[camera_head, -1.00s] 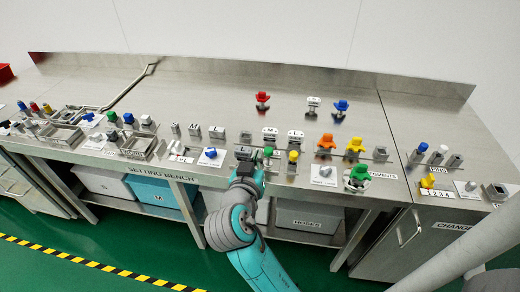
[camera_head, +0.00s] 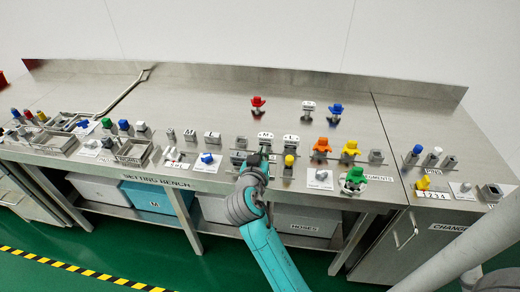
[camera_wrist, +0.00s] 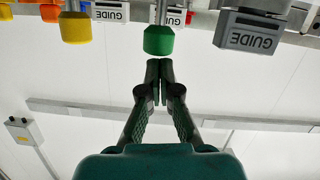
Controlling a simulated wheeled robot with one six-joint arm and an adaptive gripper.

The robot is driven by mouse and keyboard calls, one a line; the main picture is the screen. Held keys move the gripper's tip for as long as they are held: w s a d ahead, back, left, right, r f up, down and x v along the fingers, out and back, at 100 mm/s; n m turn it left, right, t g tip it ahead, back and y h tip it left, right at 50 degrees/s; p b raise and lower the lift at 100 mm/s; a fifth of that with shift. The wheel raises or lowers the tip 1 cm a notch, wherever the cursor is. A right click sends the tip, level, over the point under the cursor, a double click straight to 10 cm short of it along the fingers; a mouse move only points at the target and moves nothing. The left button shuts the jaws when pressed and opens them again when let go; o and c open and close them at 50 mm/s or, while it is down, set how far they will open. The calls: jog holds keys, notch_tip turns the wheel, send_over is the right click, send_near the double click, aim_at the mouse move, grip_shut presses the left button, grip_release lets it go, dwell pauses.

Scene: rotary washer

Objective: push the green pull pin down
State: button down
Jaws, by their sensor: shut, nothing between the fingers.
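The green pull pin (camera_wrist: 158,40) shows in the wrist view as a green knob on a grey stem, at top centre. My gripper (camera_wrist: 160,68) has its dark fingers together and empty. Its tips appear just short of the knob, lined up with it; I cannot tell whether they touch. In the head view my gripper (camera_head: 257,159) is at the front of the setting bench, and it hides the green pull pin there.
A yellow pin (camera_wrist: 75,28) stands beside the green one, with grey GUIDE blocks (camera_wrist: 250,33) close by. In the head view, orange (camera_head: 321,147) and green (camera_head: 354,179) parts stand to the right. The bench's back strip is mostly clear.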

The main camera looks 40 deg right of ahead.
jog(key=shift+f, duration=0.25)
jog(key=shift+f, duration=1.15)
jog(key=s+a+r, duration=0.5)
jog(key=a+r, duration=0.1)
jog(key=a, duration=0.2)
jog(key=shift+s+a+r, duration=0.15)
jog(key=shift+s+r, duration=0.05)
jog(key=shift+f, duration=0.1)
